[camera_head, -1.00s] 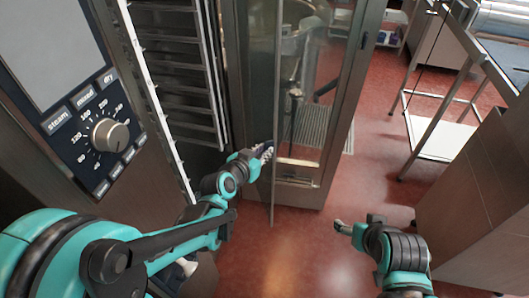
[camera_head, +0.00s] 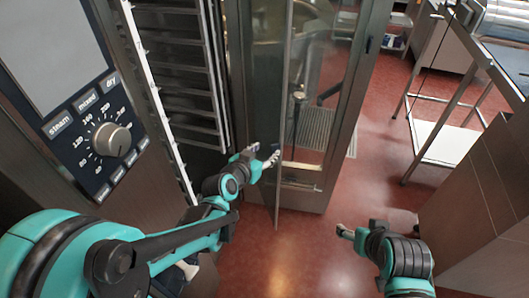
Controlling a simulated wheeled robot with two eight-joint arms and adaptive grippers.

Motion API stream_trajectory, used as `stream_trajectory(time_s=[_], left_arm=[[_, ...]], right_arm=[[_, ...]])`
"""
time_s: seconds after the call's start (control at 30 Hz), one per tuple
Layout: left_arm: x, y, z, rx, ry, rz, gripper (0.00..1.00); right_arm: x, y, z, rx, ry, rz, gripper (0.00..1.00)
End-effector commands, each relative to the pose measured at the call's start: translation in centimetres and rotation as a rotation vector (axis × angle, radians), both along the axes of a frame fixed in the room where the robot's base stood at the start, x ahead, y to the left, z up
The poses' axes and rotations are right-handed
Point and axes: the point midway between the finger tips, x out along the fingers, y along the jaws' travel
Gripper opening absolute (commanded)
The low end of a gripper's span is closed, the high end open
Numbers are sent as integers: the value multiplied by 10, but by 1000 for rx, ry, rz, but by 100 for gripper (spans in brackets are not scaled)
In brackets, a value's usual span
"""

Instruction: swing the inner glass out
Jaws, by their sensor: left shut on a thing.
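The oven door (camera_head: 353,110) stands open, with a tall metal frame around a see-through pane. The inner glass (camera_head: 308,60) shows as a clear sheet, and its thin upright edge stands apart from the door frame on the left. My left gripper (camera_head: 271,156) is shut on the inner glass near that edge, partway up from its lower end. The exact contact of the fingertips is too small to see. My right gripper (camera_head: 344,231) hangs empty over the floor, right of the door. Its finger gap is not clear.
The oven's control panel with a round knob (camera_head: 112,140) is at the left, beside the oven's dark rack (camera_head: 180,75). A steel table with a low white shelf (camera_head: 447,143) and a cabinet (camera_head: 490,200) stand at the right. Red floor (camera_head: 380,165) is free between.

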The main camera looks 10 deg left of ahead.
Motion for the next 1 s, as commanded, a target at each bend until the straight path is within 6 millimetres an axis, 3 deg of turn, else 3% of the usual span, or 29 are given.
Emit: stream_trajectory(time_s=[0.23, 0.7, 1.0], left_arm=[[-6, 7, 7, 0, -8, 13, 29], [-76, 23, 34, 0, -4, 6, 29], [-104, 29, 46, 2, -4, 2, 29]], right_arm=[[0, 0, 0, 0, 0, 0, 72], [0, 0, 0, 0, 0, 0, 72], [0, 0, 0, 0, 0, 0, 72]])
